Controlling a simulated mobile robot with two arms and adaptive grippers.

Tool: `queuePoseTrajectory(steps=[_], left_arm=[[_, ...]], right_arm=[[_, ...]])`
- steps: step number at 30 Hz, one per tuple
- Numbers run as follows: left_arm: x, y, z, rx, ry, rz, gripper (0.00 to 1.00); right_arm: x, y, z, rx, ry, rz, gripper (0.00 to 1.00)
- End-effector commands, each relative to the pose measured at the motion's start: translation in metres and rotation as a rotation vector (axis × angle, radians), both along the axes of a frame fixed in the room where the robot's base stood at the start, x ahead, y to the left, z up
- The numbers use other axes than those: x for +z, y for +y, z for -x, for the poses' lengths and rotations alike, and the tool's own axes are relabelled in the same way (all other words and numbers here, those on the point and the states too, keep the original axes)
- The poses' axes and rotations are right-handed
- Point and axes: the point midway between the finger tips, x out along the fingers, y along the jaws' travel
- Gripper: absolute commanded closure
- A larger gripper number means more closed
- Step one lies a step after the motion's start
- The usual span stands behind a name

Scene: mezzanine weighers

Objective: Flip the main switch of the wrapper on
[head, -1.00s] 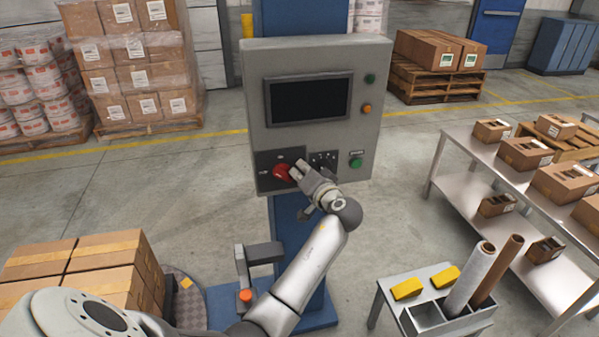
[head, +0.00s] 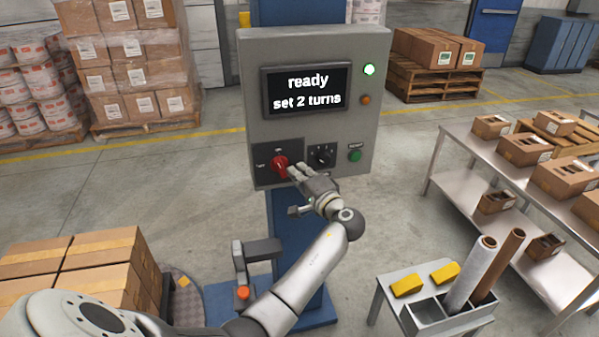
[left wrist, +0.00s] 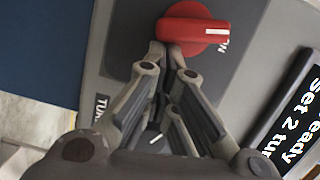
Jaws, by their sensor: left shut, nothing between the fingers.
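The red main switch (head: 279,167) is a rotary knob on a dark plate at the lower left of the grey control panel (head: 252,90). In the left wrist view the red knob (left wrist: 193,28) shows a white mark pointing toward the letters "ON". The screen (head: 308,92) is lit and reads "ready / set 2 turns". A green lamp (head: 369,69) glows at the panel's upper right. My left gripper (head: 293,172) is shut and empty, its fingertips just beside the knob; whether they touch it is unclear. My right gripper is out of view.
A black dial (head: 321,155) and a green button (head: 355,156) sit right of the switch. Cartons (head: 75,265) stand on the turntable at lower left. A small stand (head: 375,300) with rolls and a metal table (head: 455,150) with boxes are at right.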

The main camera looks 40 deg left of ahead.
Motion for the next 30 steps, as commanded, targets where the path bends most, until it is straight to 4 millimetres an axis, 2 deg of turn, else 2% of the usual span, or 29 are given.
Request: queuePoseTrajectory(steps=[12, 30], left_arm=[[-0.0057, 0.0019, 0.0017, 0.001, 0.092, -0.079, 1.0], [-0.0077, 0.0021, 0.0022, 0.0, 0.13, -0.111, 1.0]], right_arm=[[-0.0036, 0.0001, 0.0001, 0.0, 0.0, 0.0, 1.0], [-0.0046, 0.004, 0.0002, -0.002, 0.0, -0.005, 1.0]])
